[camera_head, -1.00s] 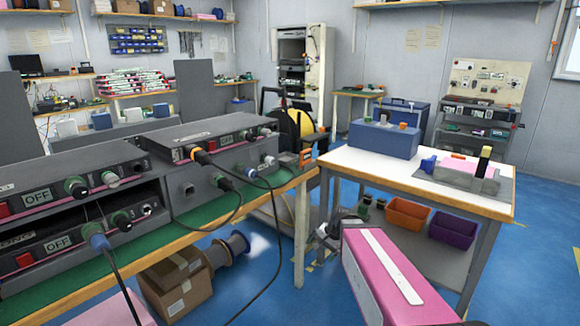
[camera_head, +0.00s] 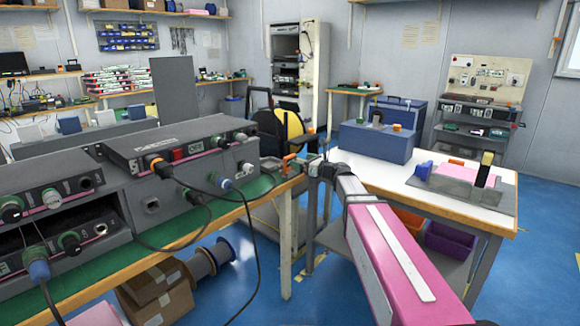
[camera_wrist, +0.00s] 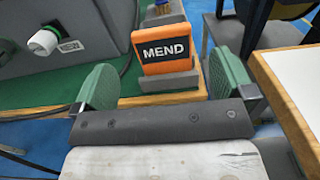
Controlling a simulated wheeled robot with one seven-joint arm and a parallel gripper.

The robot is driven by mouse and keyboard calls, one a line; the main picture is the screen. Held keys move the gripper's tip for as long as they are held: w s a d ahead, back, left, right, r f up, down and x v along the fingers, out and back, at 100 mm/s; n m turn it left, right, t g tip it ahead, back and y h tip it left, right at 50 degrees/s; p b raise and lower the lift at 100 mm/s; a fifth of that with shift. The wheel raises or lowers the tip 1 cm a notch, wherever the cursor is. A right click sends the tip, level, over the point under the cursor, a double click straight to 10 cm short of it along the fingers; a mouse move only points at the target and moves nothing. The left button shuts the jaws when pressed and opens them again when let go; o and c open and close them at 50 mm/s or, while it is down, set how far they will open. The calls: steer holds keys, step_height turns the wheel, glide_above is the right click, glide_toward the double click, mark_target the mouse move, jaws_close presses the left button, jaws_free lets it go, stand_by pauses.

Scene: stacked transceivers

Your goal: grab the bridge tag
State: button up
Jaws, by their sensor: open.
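An orange tag marked MEND (camera_wrist: 163,48) stands upright in a grey holder (camera_wrist: 170,80) on the bench's right end. It shows small in the head view (camera_head: 289,163). No tag in view can be read as a bridge tag. My gripper (camera_wrist: 164,68) is open in the wrist view, its green pads left and right of the MEND tag, with nothing between them clearly held. In the head view my gripper (camera_head: 312,168) is at the bench's right end, just right of the orange tag. How near the pads are to the tag is hard to judge.
Stacked grey transceivers (camera_head: 180,185) with dangling black cables fill the bench (camera_head: 225,212) to the left. A white-topped table (camera_head: 385,172) stands close on the right, carrying a blue box (camera_head: 378,142) and a grey stand with blocks. Blue floor lies between.

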mark_target(291, 158)
steer(key=x, duration=0.9)
steer(key=shift+w+f, duration=0.1)
steer(key=shift+w, duration=0.05)
steer(key=c, duration=0.8)
